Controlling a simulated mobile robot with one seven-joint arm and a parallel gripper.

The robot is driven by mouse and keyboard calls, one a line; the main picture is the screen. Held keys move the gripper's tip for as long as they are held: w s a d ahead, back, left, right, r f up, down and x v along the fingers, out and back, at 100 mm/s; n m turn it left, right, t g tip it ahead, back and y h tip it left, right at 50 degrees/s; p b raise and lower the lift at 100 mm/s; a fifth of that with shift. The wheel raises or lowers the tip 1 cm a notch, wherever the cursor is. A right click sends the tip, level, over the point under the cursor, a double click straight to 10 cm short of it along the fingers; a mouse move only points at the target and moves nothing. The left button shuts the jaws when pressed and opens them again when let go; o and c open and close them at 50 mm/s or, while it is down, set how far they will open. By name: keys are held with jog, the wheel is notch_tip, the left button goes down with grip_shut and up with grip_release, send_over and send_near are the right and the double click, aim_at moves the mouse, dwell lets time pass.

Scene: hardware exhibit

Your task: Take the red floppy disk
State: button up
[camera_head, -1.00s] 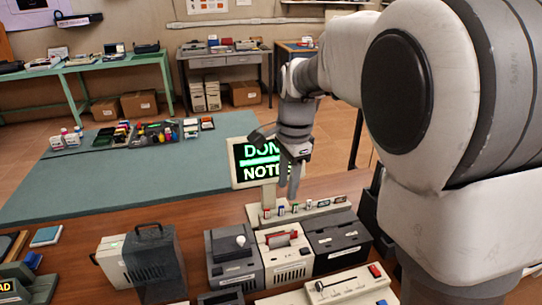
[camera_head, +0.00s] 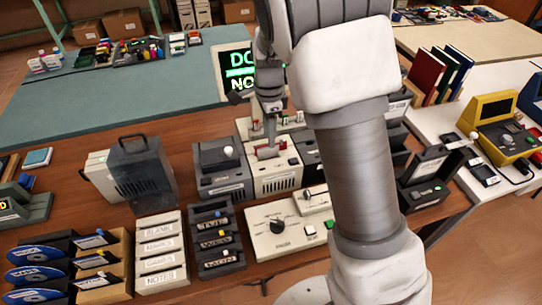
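The red floppy disk (camera_head: 266,152) shows as a small red piece standing out of the top of the beige drive box (camera_head: 274,178) in the middle of the table. My gripper (camera_head: 270,138) points down just above and behind it. The gripper is small and partly dark in this view. I cannot tell whether its fingers are apart or closed, or whether they touch the disk. The lower part of the disk is hidden in the box.
Dark drive boxes flank the beige one, the left (camera_head: 222,170) with a white knob. A lit screen (camera_head: 236,72) stands behind. In front are a control panel (camera_head: 283,228) and labelled racks (camera_head: 160,252).

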aim_at(271, 156)
jog(key=shift+f+b, duration=0.3)
jog(key=shift+f, duration=2.5)
grip_shut()
